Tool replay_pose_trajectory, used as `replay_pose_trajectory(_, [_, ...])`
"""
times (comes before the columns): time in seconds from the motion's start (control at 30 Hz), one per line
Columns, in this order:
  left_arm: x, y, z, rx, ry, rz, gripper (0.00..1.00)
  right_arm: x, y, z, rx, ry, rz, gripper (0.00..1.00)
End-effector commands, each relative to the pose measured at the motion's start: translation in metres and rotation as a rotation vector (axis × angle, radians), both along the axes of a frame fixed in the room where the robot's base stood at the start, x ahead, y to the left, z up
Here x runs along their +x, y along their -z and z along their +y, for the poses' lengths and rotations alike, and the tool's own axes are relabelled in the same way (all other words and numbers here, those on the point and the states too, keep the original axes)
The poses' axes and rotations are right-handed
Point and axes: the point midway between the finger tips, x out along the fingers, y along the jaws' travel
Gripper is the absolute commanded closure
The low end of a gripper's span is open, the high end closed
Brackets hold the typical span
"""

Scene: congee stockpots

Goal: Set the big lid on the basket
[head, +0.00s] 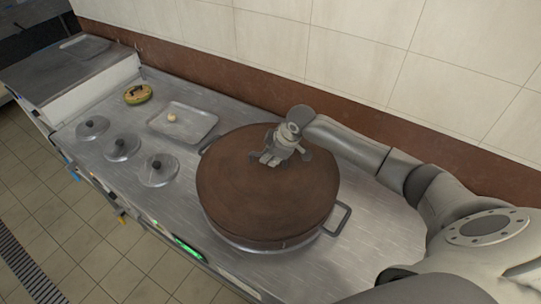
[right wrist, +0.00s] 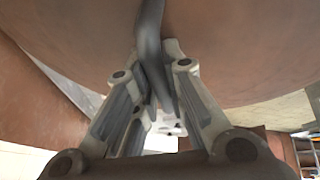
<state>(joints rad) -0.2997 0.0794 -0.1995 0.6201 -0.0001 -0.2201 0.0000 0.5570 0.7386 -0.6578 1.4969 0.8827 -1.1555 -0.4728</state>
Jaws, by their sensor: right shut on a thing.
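The big round brown lid (head: 245,200) covers the top of a wide steel pot (head: 268,247) with side handles. I cannot tell whether the lid rests there or hangs just above. No basket shows apart from this; anything under the lid is hidden. My right gripper (head: 271,158) is over the far part of the lid, shut on its handle. In the right wrist view the fingers (right wrist: 160,100) close around the grey handle (right wrist: 150,42), with the brown lid (right wrist: 235,45) behind. My left gripper is not in view.
Several small steel lids, one here (head: 158,168), sit along the counter's left front. A steel tray (head: 195,121) with a small pale item (head: 171,117) and a round yellow-green item (head: 137,94) lie behind them. The tiled wall (head: 330,40) is close behind the pot.

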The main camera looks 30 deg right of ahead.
Motion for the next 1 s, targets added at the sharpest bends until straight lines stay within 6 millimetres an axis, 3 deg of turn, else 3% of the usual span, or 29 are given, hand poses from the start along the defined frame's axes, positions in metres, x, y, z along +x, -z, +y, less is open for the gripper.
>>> replay_pose_trajectory(0.97, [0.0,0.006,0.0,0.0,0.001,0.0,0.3,0.001,0.012,0.0,0.001,0.001,-0.003,1.0])
replay_pose_trajectory(1.0, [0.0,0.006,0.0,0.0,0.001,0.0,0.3,0.001,0.011,0.0,0.001,0.001,-0.003,0.86])
